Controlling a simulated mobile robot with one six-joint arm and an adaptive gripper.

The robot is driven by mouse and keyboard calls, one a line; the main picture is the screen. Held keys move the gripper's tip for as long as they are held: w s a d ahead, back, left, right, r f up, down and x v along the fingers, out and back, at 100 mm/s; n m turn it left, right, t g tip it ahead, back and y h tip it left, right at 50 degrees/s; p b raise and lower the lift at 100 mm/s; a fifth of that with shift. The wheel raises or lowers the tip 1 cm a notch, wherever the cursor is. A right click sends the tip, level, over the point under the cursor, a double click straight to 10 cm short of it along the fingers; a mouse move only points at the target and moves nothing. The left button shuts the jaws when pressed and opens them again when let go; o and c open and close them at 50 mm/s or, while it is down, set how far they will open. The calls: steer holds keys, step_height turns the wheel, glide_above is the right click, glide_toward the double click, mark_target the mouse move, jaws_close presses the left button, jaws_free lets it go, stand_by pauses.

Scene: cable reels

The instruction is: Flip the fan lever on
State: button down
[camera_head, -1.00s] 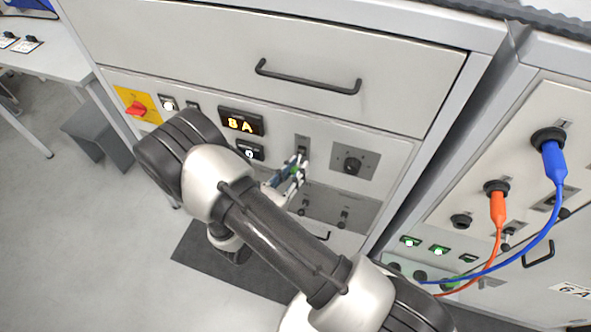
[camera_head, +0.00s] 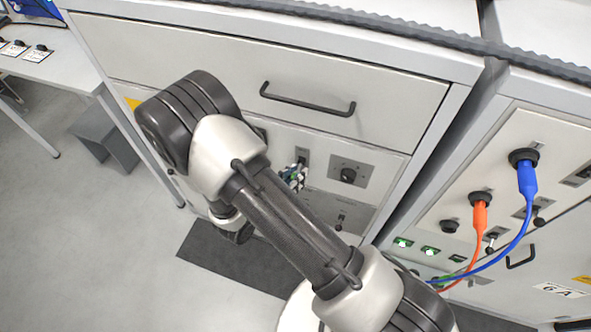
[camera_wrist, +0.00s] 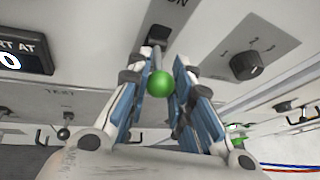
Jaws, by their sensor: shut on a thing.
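The fan lever has a green ball knob (camera_wrist: 161,84), seen in the wrist view below a dark slot plate with an "ON" label above it. My gripper (camera_wrist: 160,75) has its two blue-and-grey fingers on either side of the knob, shut on it. In the head view my gripper (camera_head: 295,178) is small at the cabinet front, just below the grey switch plate (camera_head: 303,156). My forearm crosses the front there, and the fingers hide most of the lever. I cannot read the lever's exact position.
A rotary knob (camera_head: 347,175) sits right of the switch plate, and a small toggle (camera_head: 340,216) below it. A drawer handle (camera_head: 307,100) juts out above. Orange (camera_head: 480,217) and blue (camera_head: 528,180) cables hang on the right cabinet. Floor at left is open.

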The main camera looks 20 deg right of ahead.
step_height(320, 180, up, 2)
steer(key=g+y+p, duration=0.1)
steer(key=p, duration=0.1)
steer(key=g+y+p, duration=0.1)
steer(key=p, duration=0.1)
steer(key=shift+w+d+r+n+g, duration=0.1)
steer(key=shift+w+n+g, duration=0.05)
steer(key=shift+n+g, duration=0.2)
steer(key=shift+w+r+g+y+p, duration=0.1)
steer(key=shift+g+y+p, duration=0.45)
steer(key=shift+p, duration=0.25)
steer(key=c, duration=1.4)
jaws_free()
steer(key=v, duration=1.2)
